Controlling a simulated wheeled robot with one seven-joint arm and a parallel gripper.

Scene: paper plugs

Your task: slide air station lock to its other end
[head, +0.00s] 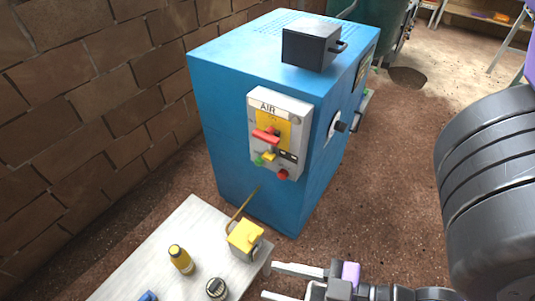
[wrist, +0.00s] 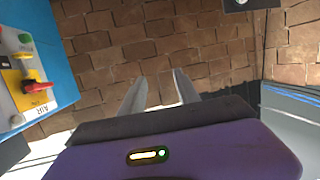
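The air station (head: 293,110) is a grey panel marked AIR on the front of a blue cabinet. It has a yellow plate (head: 271,121) and a red handle (head: 265,136) pointing left. Below the handle is a small yellow tab (head: 268,156), perhaps the lock; its slot and end position are too small to tell. In the wrist view the panel is upside down at the left edge, with the red handle (wrist: 36,86) and yellow tab (wrist: 22,56). My gripper (head: 270,281) is open and empty, low in front of the cabinet, apart from the panel. Its fingers (wrist: 160,76) face the brick wall.
The blue cabinet (head: 225,110) carries a dark box (head: 308,46) on top and a black knob on its right side. Brick wall stands left.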

